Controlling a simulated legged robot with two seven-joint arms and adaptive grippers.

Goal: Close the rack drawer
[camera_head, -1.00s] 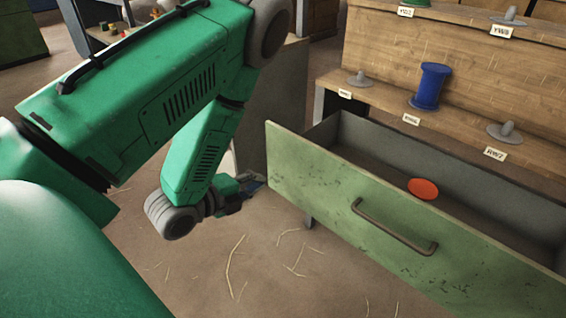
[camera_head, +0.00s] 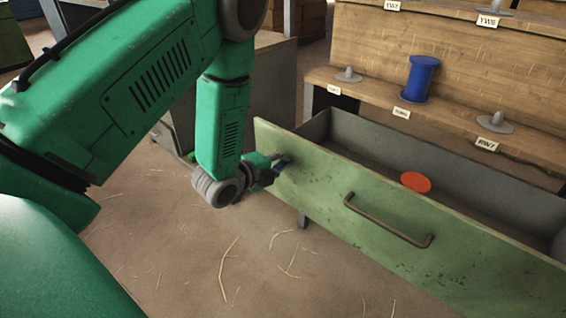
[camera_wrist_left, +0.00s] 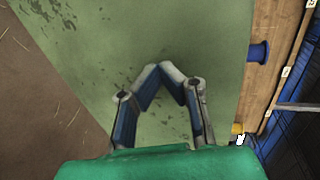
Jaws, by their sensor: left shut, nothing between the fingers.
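The rack drawer (camera_head: 310,188) stands pulled out, with a worn green front and a dark bar handle (camera_head: 388,222). A flat red-orange disc (camera_head: 416,182) lies inside it. My left gripper (camera_head: 284,162) is shut and empty, at the upper left part of the drawer front, away from the handle. In the left wrist view the shut fingertips (camera_wrist_left: 160,72) point at the green drawer front (camera_wrist_left: 175,30); whether they touch it I cannot tell. My right gripper is not in view.
The wooden rack (camera_head: 440,50) stands behind the drawer. Its shelf holds a blue spool (camera_head: 420,80), grey pegs (camera_head: 494,122) and white labels. The floor (camera_head: 200,270) before the drawer is clear except for straw bits.

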